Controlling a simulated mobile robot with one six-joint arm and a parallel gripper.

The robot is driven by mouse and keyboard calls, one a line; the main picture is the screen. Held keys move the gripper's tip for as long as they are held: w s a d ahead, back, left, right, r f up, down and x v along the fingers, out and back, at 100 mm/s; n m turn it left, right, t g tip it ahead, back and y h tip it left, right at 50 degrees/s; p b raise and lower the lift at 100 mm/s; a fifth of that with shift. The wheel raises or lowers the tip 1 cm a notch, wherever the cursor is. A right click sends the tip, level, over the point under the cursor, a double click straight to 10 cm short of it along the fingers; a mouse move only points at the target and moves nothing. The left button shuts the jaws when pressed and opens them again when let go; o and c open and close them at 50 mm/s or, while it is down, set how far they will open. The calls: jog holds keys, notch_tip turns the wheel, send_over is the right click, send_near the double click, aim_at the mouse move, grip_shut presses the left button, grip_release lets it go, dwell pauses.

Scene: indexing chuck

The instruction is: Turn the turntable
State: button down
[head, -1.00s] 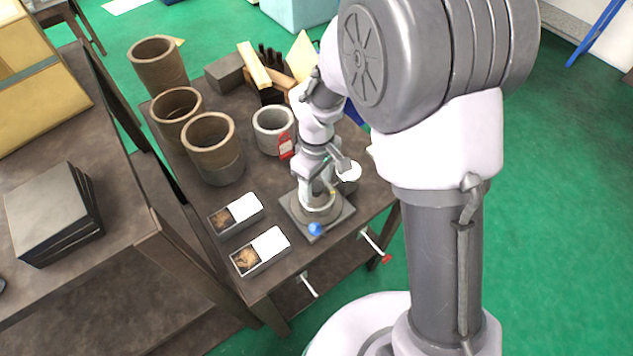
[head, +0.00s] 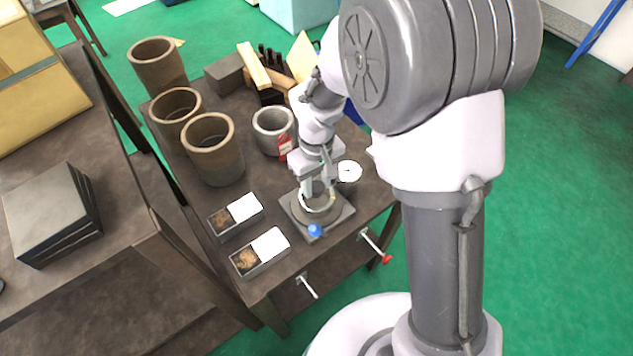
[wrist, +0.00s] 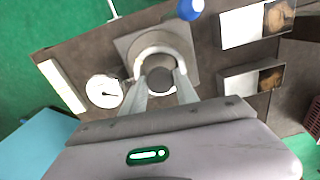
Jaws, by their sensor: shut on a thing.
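The turntable (head: 343,212) is a grey square base plate with a round, light ring on top, near the front of the dark table. A blue ball knob (head: 315,230) sits at its front corner. In the wrist view, the turntable's base plate (wrist: 203,62) and the blue knob (wrist: 190,8) also show. My gripper (head: 318,194) reaches down onto the turntable from above. In the wrist view, my gripper (wrist: 159,78) has its two fingers on either side of the dark round middle part, closed on the turntable. The exact contact at the fingertips is partly hidden.
A white dial (head: 349,171) stands right of the turntable, close to my wrist. Two small open boxes (head: 262,266) lie at left. Brown cylinders (head: 213,150) and a grey pot (head: 273,145) stand behind.

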jog(key=m, duration=0.4)
jog(key=shift+m+b, duration=0.3)
jog(key=m+b, duration=0.1)
jog(key=m, duration=0.4)
jog(key=m+b, duration=0.1)
jog(key=m, duration=0.4)
jog(key=shift+m, duration=0.4)
jog(key=shift+m+b, duration=0.85)
jog(key=shift+m, duration=1.35)
jog(key=c, duration=1)
grip_release()
jog(key=shift+o, duration=0.2)
jog(key=shift+r, duration=0.1)
